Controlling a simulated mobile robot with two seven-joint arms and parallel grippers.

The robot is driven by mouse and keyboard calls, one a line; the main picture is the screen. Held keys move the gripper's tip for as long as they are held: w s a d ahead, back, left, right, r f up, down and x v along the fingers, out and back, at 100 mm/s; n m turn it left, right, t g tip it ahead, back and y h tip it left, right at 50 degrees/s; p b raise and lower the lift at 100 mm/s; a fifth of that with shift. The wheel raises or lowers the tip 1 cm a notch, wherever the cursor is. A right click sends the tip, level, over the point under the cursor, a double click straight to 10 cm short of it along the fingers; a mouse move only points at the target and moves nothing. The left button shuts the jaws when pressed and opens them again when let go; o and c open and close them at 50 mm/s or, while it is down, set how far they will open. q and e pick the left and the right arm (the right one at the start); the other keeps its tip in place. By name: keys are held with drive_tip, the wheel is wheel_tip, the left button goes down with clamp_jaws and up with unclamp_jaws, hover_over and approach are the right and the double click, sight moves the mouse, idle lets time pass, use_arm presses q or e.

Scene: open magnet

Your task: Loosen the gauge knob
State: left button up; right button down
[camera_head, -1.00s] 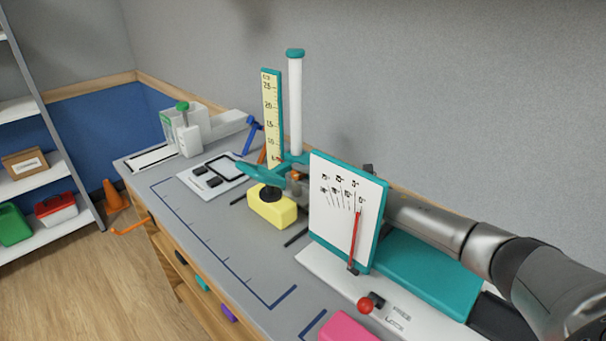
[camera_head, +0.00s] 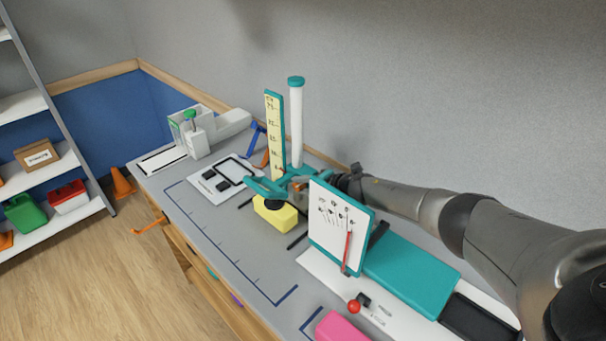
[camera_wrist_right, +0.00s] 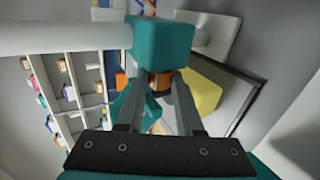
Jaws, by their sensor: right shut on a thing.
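The gauge has a white post (camera_head: 296,125) with a teal cap, a yellow scale (camera_head: 275,135), and a teal carriage (camera_head: 262,187) low on the post. Its orange knob (camera_head: 297,185) is small and partly hidden by my right gripper (camera_wrist_right: 160,78). In the right wrist view the two dark fingers reach to the teal carriage block (camera_wrist_right: 162,42), with orange parts between and beside them. The right gripper is shut on the knob, though the exact contact is hard to see. A yellow block (camera_head: 268,215) with a black pad on top sits under the carriage. My left gripper is not in view.
A white dial panel (camera_head: 330,222) with a red needle stands just in front of my right wrist. A red-ball lever (camera_head: 354,307) and a pink block (camera_head: 340,328) are near the front edge.

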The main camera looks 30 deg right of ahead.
drive_tip(key=shift+w+a+r+g+h+p, duration=0.1)
drive_tip(key=shift+a+r+g+h+p, duration=0.2)
drive_tip(key=shift+g+p, duration=1.05)
drive_tip(key=shift+t+p, duration=0.25)
drive_tip(key=shift+p, duration=0.4)
drive_tip(key=shift+w+g, duration=0.15)
drive_tip(key=shift+g, duration=0.45)
drive_tip(key=shift+w+g+h+b, duration=0.1)
drive_tip(key=shift+g+h+b, duration=0.3)
drive_tip(key=shift+g, duration=0.1)
drive_tip(key=shift+g+b, duration=0.4)
drive_tip(key=shift+b, duration=0.2)
drive_tip(key=g+b, duration=0.1)
drive_tip(key=b, duration=0.2)
drive_tip(key=g+h+b, duration=0.1)
drive_tip(key=b, duration=0.2)
drive_tip(key=shift+w+a+r+b, duration=0.15)
drive_tip(key=shift+w+b, duration=0.1)
drive_tip(key=shift+b, duration=0.15)
drive_tip(key=shift+r+g+b, duration=0.15)
drive_tip(key=shift+g+b, duration=0.25)
drive_tip(key=shift+b, duration=0.7)
